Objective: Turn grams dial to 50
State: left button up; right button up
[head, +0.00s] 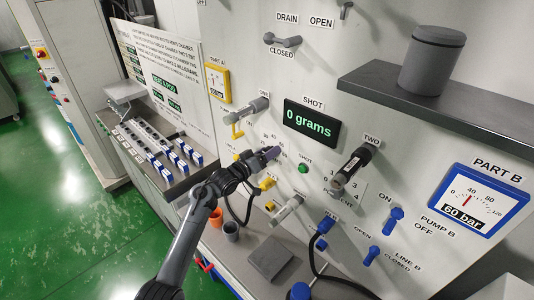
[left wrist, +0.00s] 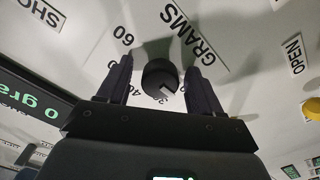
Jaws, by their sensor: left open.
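The grams dial (left wrist: 160,76) is a round black knob on the white panel, in the left wrist view, with the word GRAMS and a 60 mark near it. A pale mark shows at its lower edge; the number there is partly covered. My left gripper (left wrist: 160,72) is open, with one dark finger on each side of the dial; I cannot tell whether they touch it. In the head view my left gripper (head: 262,157) is against the panel and hides most of the dial. The shot display (head: 311,123) reads 0 grams. My right gripper is not in view.
A green button (head: 303,168) sits just right of the gripper. A black-handled lever (head: 352,167) stands out farther right, and a grey lever (head: 287,208) is below. Orange (head: 216,217) and grey (head: 231,231) cups stand on the ledge. A dark shelf (head: 470,104) juts out upper right.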

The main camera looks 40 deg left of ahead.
pick_arm(q)
jog(key=shift+c, duration=0.3)
jog(key=c, duration=1)
